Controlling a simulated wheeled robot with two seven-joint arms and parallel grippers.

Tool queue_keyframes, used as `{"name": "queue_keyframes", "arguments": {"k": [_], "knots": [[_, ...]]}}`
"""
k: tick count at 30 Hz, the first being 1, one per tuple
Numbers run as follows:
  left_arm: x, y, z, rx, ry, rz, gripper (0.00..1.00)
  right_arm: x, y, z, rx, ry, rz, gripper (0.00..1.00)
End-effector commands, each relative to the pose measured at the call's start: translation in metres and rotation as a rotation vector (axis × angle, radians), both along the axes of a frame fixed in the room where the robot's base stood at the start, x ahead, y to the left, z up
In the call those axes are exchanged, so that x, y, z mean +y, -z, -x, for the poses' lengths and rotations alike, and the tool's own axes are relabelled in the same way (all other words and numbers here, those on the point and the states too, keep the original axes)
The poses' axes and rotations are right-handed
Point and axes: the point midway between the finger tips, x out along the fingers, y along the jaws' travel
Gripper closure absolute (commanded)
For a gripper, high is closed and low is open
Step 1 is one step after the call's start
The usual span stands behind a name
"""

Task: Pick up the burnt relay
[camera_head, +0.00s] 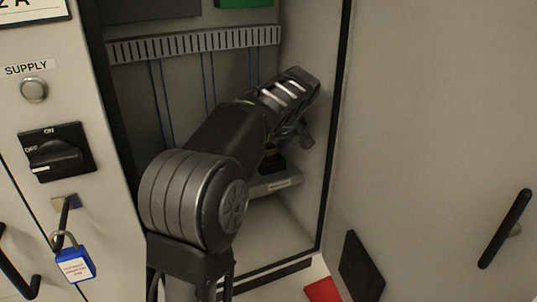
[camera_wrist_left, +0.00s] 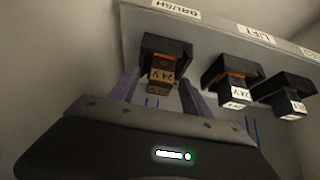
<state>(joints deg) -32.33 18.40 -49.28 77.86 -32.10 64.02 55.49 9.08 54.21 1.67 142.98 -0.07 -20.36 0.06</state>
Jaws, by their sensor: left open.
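In the left wrist view, a black relay (camera_wrist_left: 166,46) with an orange band and a browned 24 V label sits under the BRUSH label. Its label is darker than the white ones on its neighbours, so it looks like the burnt relay. My left gripper (camera_wrist_left: 160,88) is open, with one purple finger on each side of this relay. I cannot tell whether the fingers touch it. In the head view my left arm reaches into the cabinet and hides most of the relays. My right gripper is not in view.
Two more relays, one under LIFT (camera_wrist_left: 233,80) and one further right (camera_wrist_left: 285,95), stand close beside. The cabinet's right wall (camera_head: 322,130) is near my left wrist. A slotted duct (camera_head: 195,44) with blue wires runs above. A blue padlock (camera_head: 75,264) hangs at the left.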

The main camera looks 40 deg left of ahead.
Motion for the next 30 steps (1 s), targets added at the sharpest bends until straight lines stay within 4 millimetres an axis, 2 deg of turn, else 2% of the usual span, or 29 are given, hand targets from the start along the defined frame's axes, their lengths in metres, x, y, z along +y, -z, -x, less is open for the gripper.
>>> {"name": "queue_keyframes", "arguments": {"k": [3, 23, 30], "knots": [[0.0000, -0.0002, 0.0000, 0.000, 0.000, 0.000, 0.46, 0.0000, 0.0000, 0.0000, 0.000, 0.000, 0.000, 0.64], [-0.0001, -0.0002, 0.0000, 0.000, 0.000, 0.000, 1.00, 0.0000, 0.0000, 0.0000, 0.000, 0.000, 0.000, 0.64], [0.0001, -0.0003, 0.0000, 0.000, 0.000, 0.000, 1.00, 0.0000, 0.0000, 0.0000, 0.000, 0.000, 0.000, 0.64]]}}
